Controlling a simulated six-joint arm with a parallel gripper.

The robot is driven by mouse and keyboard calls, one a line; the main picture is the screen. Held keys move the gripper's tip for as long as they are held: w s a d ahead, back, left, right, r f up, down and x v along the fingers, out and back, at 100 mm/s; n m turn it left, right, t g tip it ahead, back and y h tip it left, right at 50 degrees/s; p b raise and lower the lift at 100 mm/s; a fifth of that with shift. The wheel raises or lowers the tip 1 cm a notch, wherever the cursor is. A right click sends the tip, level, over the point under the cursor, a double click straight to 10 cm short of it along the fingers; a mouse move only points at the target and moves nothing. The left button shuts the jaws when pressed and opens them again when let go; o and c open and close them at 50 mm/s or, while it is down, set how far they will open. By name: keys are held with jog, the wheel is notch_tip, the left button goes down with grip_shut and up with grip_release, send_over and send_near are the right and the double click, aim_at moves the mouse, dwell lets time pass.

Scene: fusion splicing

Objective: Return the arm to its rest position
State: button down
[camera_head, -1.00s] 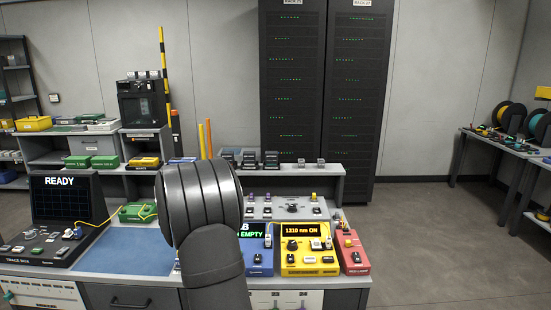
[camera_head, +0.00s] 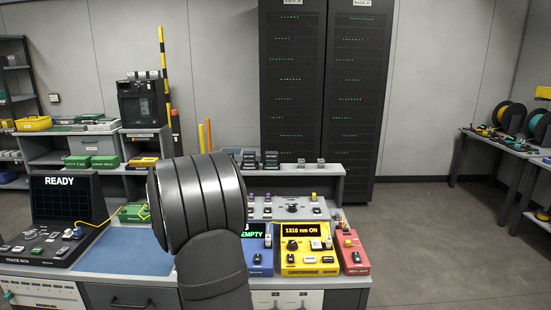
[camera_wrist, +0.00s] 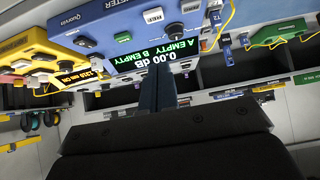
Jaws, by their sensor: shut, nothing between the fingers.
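My gripper (camera_wrist: 158,90) shows in the wrist view as two dark fingers closed together, with nothing between them. The fingers overlap the view of a blue power meter (camera_wrist: 110,25), whose screen reads 0.00 dB, A EMPTY, B EMPTY. I cannot tell the gap between fingers and meter. In the head view my thick dark arm rises over the middle of the bench and hides the gripper. The blue meter (camera_head: 259,263) is partly hidden behind my arm there.
A yellow box (camera_head: 308,262) reading 1310 nm ON and a red box (camera_head: 353,259) stand to the right. A blue mat (camera_head: 125,252) and a READY screen unit (camera_head: 65,200) are left. Shelf (camera_head: 310,169) and racks (camera_head: 325,90) stand behind.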

aim_at(292, 243)
jog(key=x, duration=0.9)
jog(key=shift+w+d+r, duration=0.1)
jog(key=shift+w+r, duration=0.05)
jog(key=shift+w, duration=0.15)
jog(key=v, duration=1)
jog(key=w+d+f+g, duration=0.1)
jog(key=w+d+f, duration=0.2)
jog(key=d, duration=0.6)
jog(key=w+d+f+g, duration=0.1)
jog(key=w+d+f, duration=0.2)
jog(key=w+d, duration=0.5)
jog(key=w+d+f+m+g, duration=0.1)
jog(key=w+d+f+g, duration=0.1)
jog(key=w+d, duration=0.4)
jog(key=shift+d+f, duration=0.3)
jog(key=shift+d, duration=0.65)
jog(key=shift+d+f, duration=0.3)
jog(key=shift+d, duration=0.6)
jog(key=shift+d+f, duration=0.3)
jog(key=shift+d, duration=0.65)
jog(key=shift+r+h, duration=0.2)
jog(key=shift+h, duration=0.1)
jog(key=shift+f, duration=0.1)
